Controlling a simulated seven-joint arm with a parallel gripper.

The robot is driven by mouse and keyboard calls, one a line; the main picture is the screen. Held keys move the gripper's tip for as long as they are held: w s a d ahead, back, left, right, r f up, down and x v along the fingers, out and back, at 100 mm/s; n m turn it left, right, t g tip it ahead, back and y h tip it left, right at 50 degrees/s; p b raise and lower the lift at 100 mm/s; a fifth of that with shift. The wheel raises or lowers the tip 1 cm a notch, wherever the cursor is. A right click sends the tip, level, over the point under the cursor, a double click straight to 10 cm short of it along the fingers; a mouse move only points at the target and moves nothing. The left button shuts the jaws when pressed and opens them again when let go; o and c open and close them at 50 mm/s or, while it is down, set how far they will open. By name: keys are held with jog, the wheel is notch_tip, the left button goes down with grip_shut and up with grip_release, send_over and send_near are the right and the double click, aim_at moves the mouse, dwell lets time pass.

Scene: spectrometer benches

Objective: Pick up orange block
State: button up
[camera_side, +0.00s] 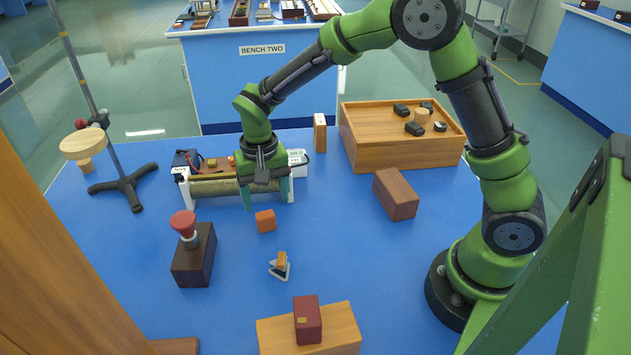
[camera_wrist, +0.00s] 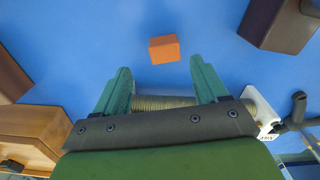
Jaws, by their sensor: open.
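The orange block (camera_side: 265,221) lies on the blue bench top, in front of the wire-wound coil. It also shows in the wrist view (camera_wrist: 164,48), just beyond the fingertips and roughly centred between them. My gripper (camera_side: 267,199) is open, with its two teal fingers apart and nothing between them. It is above the coil, behind the block, and it does not touch the block. In the wrist view, my gripper (camera_wrist: 161,72) shows both fingers, with part of the coil visible between them.
The coil (camera_side: 228,187) stands right under my gripper. A dark box with a red knob (camera_side: 194,262) is front left. A small white stand with an orange-brown piece (camera_side: 280,266) is in front of the block. A brown block (camera_side: 396,194) and a wooden tray (camera_side: 400,153) are to the right.

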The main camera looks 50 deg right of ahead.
aim_at(265, 214)
jog(key=shift+a+f, duration=0.25)
jog(key=shift+f, duration=1.35)
jog(key=shift+a+f, duration=0.2)
jog(key=shift+f, duration=1.35)
jog(key=c, duration=1)
jog(key=shift+r, duration=0.15)
jog(key=shift+c, duration=0.2)
